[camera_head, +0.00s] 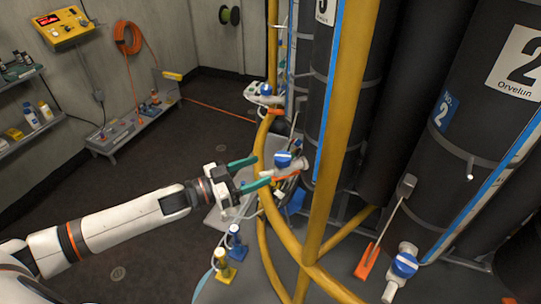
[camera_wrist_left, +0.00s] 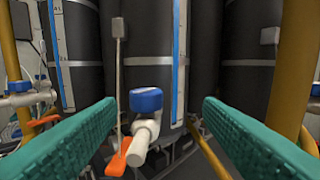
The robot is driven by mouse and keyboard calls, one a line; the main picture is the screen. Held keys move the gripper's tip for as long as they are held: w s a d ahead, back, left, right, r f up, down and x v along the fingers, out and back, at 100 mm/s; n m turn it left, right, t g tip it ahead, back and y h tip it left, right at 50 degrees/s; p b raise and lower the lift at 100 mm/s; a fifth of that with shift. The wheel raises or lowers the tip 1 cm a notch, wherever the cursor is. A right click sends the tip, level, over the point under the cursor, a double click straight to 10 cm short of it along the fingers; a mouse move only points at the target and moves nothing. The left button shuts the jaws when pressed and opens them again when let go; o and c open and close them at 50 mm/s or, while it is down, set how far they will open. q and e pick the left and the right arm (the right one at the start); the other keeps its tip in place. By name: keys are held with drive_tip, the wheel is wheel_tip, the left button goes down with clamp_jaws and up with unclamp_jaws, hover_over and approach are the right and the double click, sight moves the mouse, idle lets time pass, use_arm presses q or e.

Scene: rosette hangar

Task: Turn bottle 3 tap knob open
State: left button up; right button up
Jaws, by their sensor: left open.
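A tall black bottle (camera_head: 321,45) stands behind a yellow pipe. The number on its white label is cut off at the top edge, and looks like a 3. Low on it sits a white tap with a blue knob (camera_head: 283,159). The same kind of knob shows just left of centre in the left wrist view (camera_wrist_left: 146,100), above a white spout (camera_wrist_left: 143,138). My left gripper (camera_head: 262,172) is open and empty, its green fingers pointing at this tap. The knob lies ahead, between the fingers' lines and apart from them. My right gripper is not in view.
Yellow pipes (camera_head: 341,90) run beside the tap, close to my left fingers. An orange lever (camera_wrist_left: 118,158) hangs beside the spout. Bottle 2 (camera_head: 481,130) has its own blue-knobbed tap (camera_head: 404,265) at right. Blue and yellow fittings (camera_head: 225,265) stand below my arm.

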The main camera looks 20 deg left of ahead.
sight(290, 155)
use_arm(q)
drive_tip(key=p+x, duration=0.1)
drive_tip(key=x, duration=0.2)
drive_tip(key=w+a+p+x, duration=0.1)
drive_tip(key=x, duration=0.2)
drive_tip(key=p+x, duration=0.1)
drive_tip(key=x, duration=0.2)
drive_tip(key=shift+w+a+f, duration=0.1)
drive_tip(key=shift+w+f, duration=0.05)
drive_tip(key=shift+w, duration=0.2)
drive_tip(key=shift+x, duration=0.75)
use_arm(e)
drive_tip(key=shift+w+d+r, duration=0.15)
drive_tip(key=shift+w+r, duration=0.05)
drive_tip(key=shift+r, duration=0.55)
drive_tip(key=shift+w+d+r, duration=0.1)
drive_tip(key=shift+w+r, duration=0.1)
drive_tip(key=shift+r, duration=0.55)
use_arm(q)
drive_tip(key=shift+f, duration=0.2)
drive_tip(key=c, duration=1)
drive_tip(key=shift+y, duration=0.3)
